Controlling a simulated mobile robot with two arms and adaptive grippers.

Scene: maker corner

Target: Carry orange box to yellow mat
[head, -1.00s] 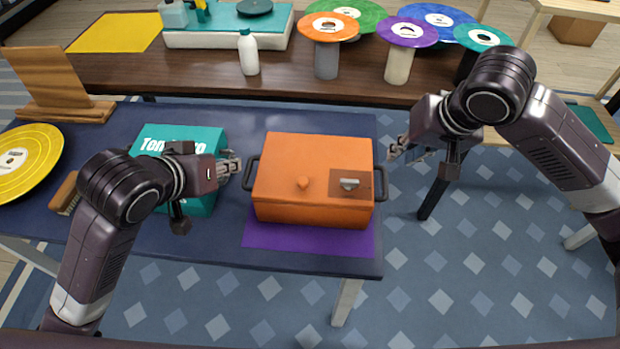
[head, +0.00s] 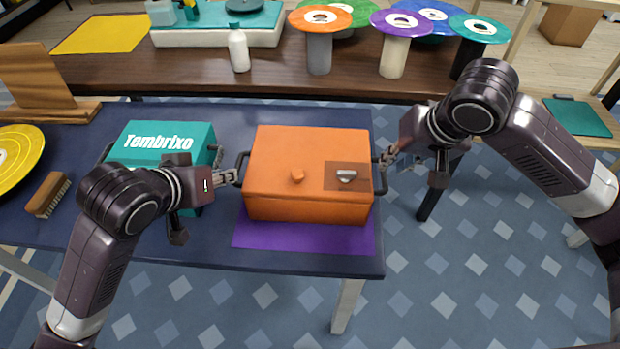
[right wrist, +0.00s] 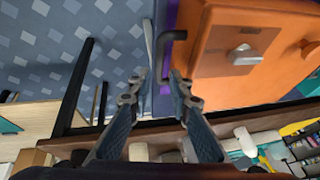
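The orange box (head: 300,200) has a knob and a grey latch on its lid and a dark handle on each side. It rests on a purple mat (head: 300,236) at the right end of the navy table. The yellow mat (head: 102,35) lies flat on the brown table behind, at the far left. My left gripper (head: 236,176) is open at the box's left handle (head: 241,166); contact is unclear. My right gripper (head: 386,160) is at the right handle (head: 383,178). In the right wrist view, its open fingers (right wrist: 160,76) stand either side of that handle (right wrist: 166,48).
A teal Tembrixo box (head: 165,138) stands left of my left gripper, with a brush (head: 47,194) beyond. A white bottle (head: 239,50), a teal-topped tray (head: 215,38) and several round-topped stands share the brown table (head: 180,78).

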